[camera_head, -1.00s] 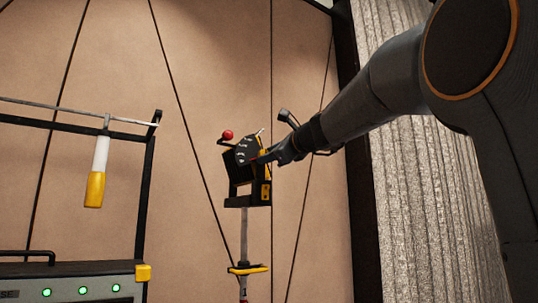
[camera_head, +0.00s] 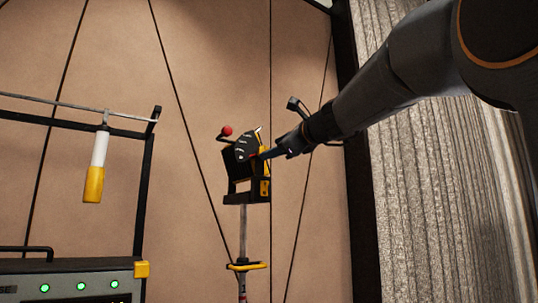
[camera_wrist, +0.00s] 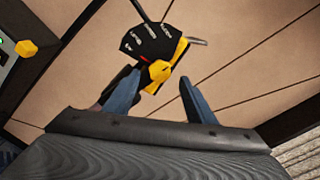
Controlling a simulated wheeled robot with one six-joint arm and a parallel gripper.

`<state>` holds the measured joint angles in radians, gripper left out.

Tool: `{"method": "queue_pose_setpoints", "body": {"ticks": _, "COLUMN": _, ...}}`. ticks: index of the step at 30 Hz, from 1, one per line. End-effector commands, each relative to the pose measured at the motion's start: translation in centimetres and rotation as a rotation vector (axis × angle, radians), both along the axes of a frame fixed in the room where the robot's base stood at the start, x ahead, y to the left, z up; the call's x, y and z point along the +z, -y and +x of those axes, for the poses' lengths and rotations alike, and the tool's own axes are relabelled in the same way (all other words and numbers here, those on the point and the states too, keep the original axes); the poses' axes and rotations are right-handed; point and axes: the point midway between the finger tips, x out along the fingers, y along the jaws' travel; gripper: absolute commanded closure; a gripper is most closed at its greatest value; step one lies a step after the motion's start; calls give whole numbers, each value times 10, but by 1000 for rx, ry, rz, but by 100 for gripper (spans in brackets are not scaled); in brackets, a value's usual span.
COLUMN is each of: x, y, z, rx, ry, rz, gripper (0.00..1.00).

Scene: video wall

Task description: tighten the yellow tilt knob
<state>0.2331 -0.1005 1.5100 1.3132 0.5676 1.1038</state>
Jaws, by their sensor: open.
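The yellow tilt knob (camera_wrist: 160,71) shows in the wrist view on the side of a black head with white markings (camera_wrist: 147,42). It lies between and just beyond the tips of my gripper (camera_wrist: 160,78). My gripper is open, with one blue-grey finger to each side of the knob, the left one closer to it in the picture. In the head view the marked black head (camera_head: 246,147) sits in a dark bracket (camera_head: 237,196) on a pole. My gripper (camera_head: 268,154) reaches it there from the right. The knob is hard to make out there beside the fingers.
A red ball (camera_head: 227,131) sticks out left of the head. A yellow handle (camera_head: 247,266) crosses the pole lower down. A white and yellow cylinder (camera_head: 95,170) hangs from a rail at the left, above a box with green lights (camera_head: 80,287). Thin dark lines run down the tan wall.

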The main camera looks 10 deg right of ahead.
Motion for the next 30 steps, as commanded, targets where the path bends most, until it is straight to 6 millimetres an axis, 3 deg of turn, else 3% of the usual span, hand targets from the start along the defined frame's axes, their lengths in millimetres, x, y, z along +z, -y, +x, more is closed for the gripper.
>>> {"method": "queue_pose_setpoints", "body": {"ticks": 3, "x": -1, "y": 6, "z": -18, "rx": -2, "ry": 1, "rz": -1, "gripper": 50}}
{"method": "queue_pose_setpoints", "body": {"ticks": 9, "x": -1, "y": 11, "z": -34, "rx": -1, "ry": 1, "rz": 0, "gripper": 50}}
{"method": "queue_pose_setpoints", "body": {"ticks": 26, "x": -1, "y": 11, "z": -36, "rx": 1, "ry": -1, "rz": 0, "gripper": 50}}
{"method": "queue_pose_setpoints", "body": {"ticks": 30, "x": -22, "y": 10, "z": -30, "rx": 1, "ry": -28, "rz": -41, "gripper": 50}}
